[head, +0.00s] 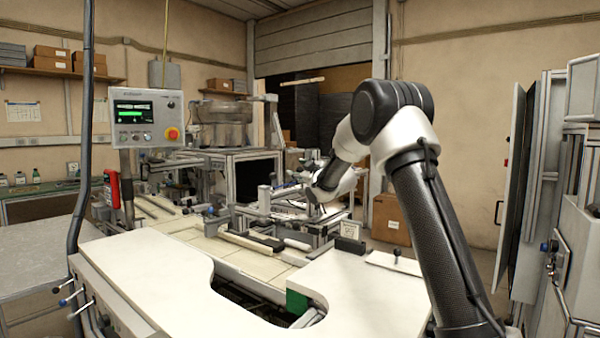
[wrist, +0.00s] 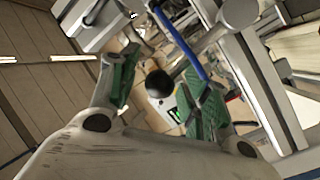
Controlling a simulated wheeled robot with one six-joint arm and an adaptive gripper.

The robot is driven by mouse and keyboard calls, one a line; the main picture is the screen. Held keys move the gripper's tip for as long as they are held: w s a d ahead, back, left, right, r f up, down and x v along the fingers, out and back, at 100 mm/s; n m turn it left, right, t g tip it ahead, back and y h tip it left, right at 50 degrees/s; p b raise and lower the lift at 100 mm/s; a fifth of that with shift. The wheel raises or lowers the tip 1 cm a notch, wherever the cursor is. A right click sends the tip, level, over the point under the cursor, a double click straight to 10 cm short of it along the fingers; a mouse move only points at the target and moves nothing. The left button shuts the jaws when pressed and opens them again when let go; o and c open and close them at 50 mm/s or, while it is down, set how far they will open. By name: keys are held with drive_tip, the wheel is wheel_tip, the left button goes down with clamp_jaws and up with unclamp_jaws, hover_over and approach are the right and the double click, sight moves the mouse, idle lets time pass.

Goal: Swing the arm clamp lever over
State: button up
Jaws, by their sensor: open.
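In the wrist view my gripper (wrist: 162,92) is open, its two green-padded fingers spread apart. I cannot tell how far the knob is from the pads; no contact shows. A blue rod (wrist: 180,42) runs slanting past the right finger. In the head view my gripper (head: 322,191) is small, over the machine frame behind the white worktop, and the lever cannot be made out there.
The white worktop (head: 180,262) with a curved cut-out lies in front. Metal frame parts (wrist: 258,75) stand close to the right finger in the wrist view. A control panel (head: 147,118) with a green screen stands at the left. A cardboard box (head: 391,218) sits behind my arm.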

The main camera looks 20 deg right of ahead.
drive_tip(key=shift+r, duration=0.1)
clamp_jaws()
drive_tip(key=shift+s+a, duration=0.1)
drive_tip(key=s+a+f+n, duration=0.1)
drive_tip(key=n, duration=0.1)
drive_tip(key=s+a+f+n+t+y, duration=0.1)
drive_tip(key=n, duration=0.2)
drive_tip(key=s+a+f+n+t+y, duration=0.1)
drive_tip(key=a+n, duration=0.1)
drive_tip(key=shift+n, duration=0.4)
drive_tip(key=shift+f, duration=0.2)
idle(0.5)
unclamp_jaws()
drive_tip(key=shift+f, duration=0.1)
drive_tip(key=shift+a, duration=0.1)
